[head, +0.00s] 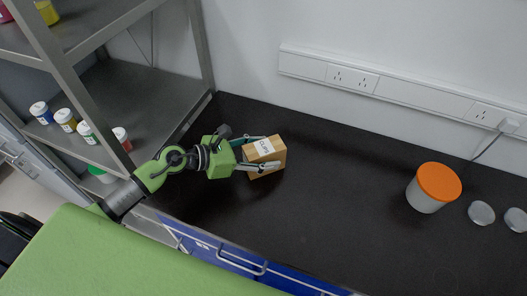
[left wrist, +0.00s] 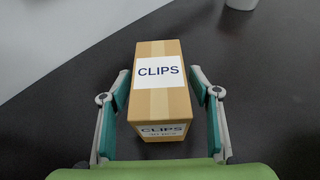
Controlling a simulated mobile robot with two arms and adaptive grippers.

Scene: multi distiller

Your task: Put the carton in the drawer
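The carton (head: 266,159) is a brown box with a white label, standing on the black countertop near the shelf. In the left wrist view the carton (left wrist: 160,90) reads "CLIPS" and sits between the fingers. My left gripper (head: 262,152) has its fingers spread on either side of the carton; the left wrist view shows small gaps between the fingers and its sides. The drawer (head: 228,258) is in the blue cabinet front below the counter and appears closed; part of the front is hidden by my green body. My right gripper is not in view.
A white tub with an orange lid (head: 434,187) and two round silvery items (head: 481,212) stand at the right. A metal shelf (head: 135,90) with several small bottles rises at the left. The middle of the countertop (head: 340,190) is clear.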

